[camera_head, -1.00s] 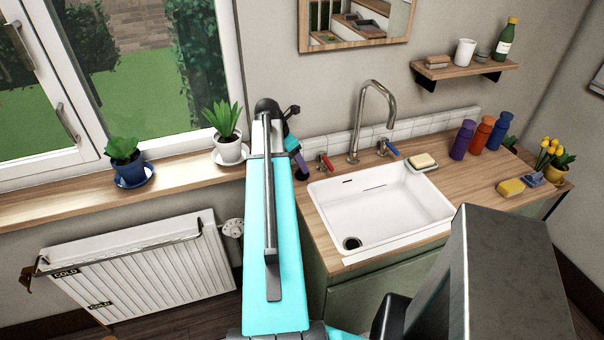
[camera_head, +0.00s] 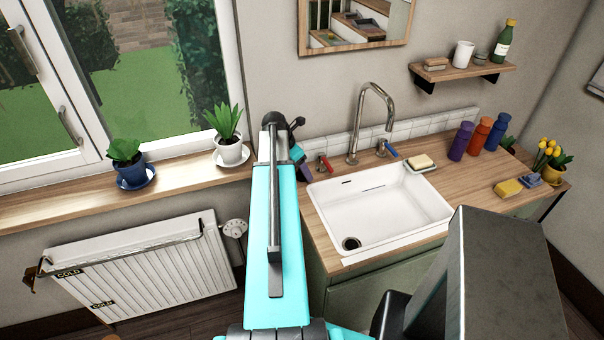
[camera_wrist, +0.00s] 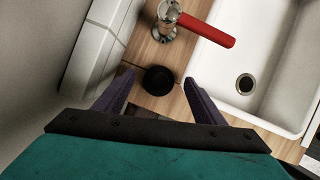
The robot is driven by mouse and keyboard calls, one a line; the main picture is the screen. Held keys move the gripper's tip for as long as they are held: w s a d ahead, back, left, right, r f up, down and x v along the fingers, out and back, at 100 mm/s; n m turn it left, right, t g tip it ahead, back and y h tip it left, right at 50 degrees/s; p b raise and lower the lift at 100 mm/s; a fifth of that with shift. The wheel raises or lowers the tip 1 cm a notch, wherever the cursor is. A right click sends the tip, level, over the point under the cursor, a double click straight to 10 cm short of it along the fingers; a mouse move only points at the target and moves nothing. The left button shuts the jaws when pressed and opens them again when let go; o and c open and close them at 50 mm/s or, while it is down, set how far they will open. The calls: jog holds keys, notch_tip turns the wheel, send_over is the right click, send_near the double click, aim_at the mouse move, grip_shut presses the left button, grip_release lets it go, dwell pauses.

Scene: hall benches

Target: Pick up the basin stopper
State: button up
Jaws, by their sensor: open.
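My gripper (camera_wrist: 159,78) is open, with one purple finger on either side of the stopper. The fingertips reach about level with it, and gaps show on both sides. Whether the fingers are down at its height is hard to tell. In the head view my arm partly hides the gripper, and the stopper is hard to make out.
The white basin (camera_head: 432,199) with its open drain (camera_head: 351,244) lies right of the gripper. The red tap handle (camera_wrist: 207,29) is close by, beside the tall spout (camera_head: 354,140). The tiled splashback (camera_wrist: 98,50) is close on the left. Soap (camera_head: 421,161) and several bottles stand farther right.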

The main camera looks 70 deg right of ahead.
jog(key=shift+s+d+f, duration=0.15)
jog(key=shift+d+f, duration=0.1)
jog(key=shift+f, duration=0.4)
jog(key=c, duration=1.1)
